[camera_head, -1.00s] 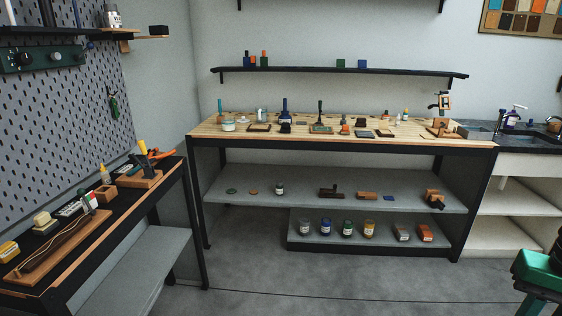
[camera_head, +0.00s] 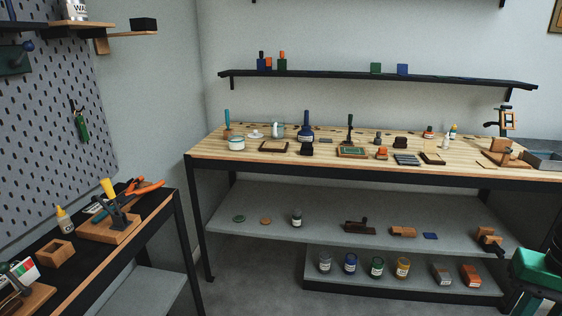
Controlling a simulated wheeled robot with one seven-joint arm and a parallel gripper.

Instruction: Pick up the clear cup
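A small clear cup (camera_head: 277,130) appears to stand upright toward the back left of the wooden workbench top (camera_head: 330,165). It is small in the view, and I cannot tell for sure whether something stands in it. A short clear jar (camera_head: 236,143) with a pale rim stands in front and to the left of it. A white lid-like piece (camera_head: 255,134) lies between them. A dark blue bottle (camera_head: 306,126) stands to the right of the cup. My gripper is not in view.
A dark-topped side bench (camera_head: 150,215) with tools and wooden blocks stands at the left. Stamps and pads crowd the workbench. Lower grey shelves (camera_head: 330,215) hold jars and blocks. A green object (camera_head: 537,268) is at the right edge. Grey floor (camera_head: 240,275) is open in front.

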